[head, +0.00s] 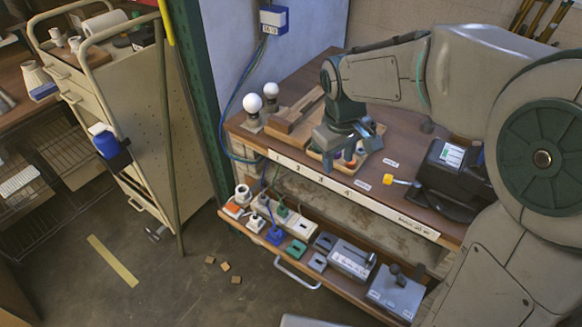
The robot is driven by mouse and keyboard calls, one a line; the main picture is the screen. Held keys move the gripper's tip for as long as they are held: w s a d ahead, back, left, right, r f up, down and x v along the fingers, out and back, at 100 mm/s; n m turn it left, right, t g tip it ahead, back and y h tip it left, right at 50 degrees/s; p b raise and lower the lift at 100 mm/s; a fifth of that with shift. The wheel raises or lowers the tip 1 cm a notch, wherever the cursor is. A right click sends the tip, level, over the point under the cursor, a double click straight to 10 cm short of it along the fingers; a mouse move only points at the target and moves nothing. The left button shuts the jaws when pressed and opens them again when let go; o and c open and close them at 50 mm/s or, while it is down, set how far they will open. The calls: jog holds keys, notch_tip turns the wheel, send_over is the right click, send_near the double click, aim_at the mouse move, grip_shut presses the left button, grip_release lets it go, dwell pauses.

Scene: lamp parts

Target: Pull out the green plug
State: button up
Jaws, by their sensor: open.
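A small green plug (282,211) shows among the white and coloured sockets in the open lower drawer (292,262), left of its middle. It looks seated on a pale socket block, but it is too small to be sure. A green block (295,249) sits nearer the front of the same drawer. My gripper (328,160) points down over the workbench, above a wooden tray with small coloured parts. It is open and looks empty, behind and to the right of the green plug and apart from it. Its fingertips partly hide the tray.
Two bulbs (262,97) on stands and wooden blocks (292,122) stand on the bench (392,185). A black device (450,172) stands at its right. Grey boxes (350,260) fill the drawer's right part. A trolley (130,110) stands left; small pieces lie on the floor.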

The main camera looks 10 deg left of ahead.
aim_at(285, 209)
jog(key=w+a+f+n+g+b, duration=0.1)
jog(key=w+a+f+n+b, duration=0.15)
jog(key=a+f, duration=0.45)
jog(key=w+a+f+n+b, duration=0.1)
jog(key=a+f+n+b, duration=0.15)
jog(key=a+f, duration=0.4)
notch_tip(285, 209, down, 14)
jog(key=shift+w+d+f+b, duration=0.1)
jog(key=shift+d+f+b, duration=0.05)
jog(key=shift+b, duration=1)
grip_shut()
jog(key=shift+r+p, duration=0.45)
jog(key=shift+r, duration=0.25)
jog(key=shift+r+p, duration=1.75)
jog(key=shift+r, duration=0.7)
